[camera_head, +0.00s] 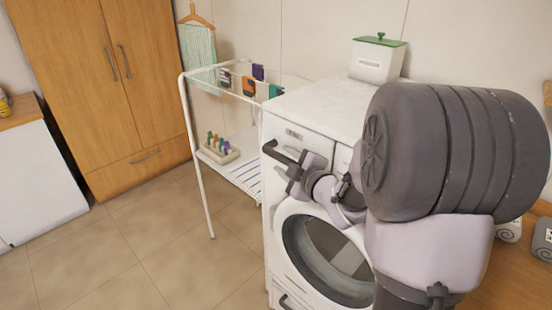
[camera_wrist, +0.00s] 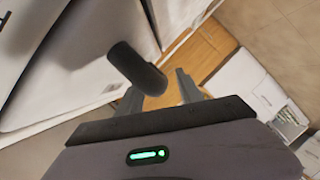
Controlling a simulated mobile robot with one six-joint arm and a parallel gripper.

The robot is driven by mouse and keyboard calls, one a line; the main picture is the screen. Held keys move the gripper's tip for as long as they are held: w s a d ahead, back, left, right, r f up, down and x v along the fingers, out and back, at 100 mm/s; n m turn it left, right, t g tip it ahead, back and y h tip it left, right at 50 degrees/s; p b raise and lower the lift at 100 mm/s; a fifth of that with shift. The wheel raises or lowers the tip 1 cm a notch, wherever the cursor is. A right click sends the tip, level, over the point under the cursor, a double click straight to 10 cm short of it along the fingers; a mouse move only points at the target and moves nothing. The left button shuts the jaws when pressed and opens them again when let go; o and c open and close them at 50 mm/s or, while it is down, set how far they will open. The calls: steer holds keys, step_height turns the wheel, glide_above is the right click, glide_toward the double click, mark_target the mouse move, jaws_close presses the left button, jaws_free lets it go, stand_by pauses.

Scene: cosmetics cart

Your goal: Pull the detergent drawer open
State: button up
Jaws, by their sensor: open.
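The white washing machine (camera_head: 345,110) stands right of centre in the head view. Its detergent drawer front (camera_head: 300,135) is at the upper left of its face and looks flush. A dark bar handle (camera_head: 270,148) sticks out there; it also shows as a thick dark cylinder in the wrist view (camera_wrist: 135,66). My gripper (camera_head: 296,172) is at the handle, just below and right of its outer end. In the wrist view, my gripper (camera_wrist: 158,84) has its fingers apart, with the handle's end between or just in front of them. Contact cannot be told.
The round washer door (camera_head: 330,255) is below my gripper. A white drying rack (camera_head: 197,130) with small cloths stands left of the machine. A white box with a green lid (camera_head: 378,62) sits on top. A wooden wardrobe (camera_head: 90,70) is behind left. Floor in front is clear.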

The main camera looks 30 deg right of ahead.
steer(key=shift+w, duration=0.5)
jaws_close()
stand_by(1.1)
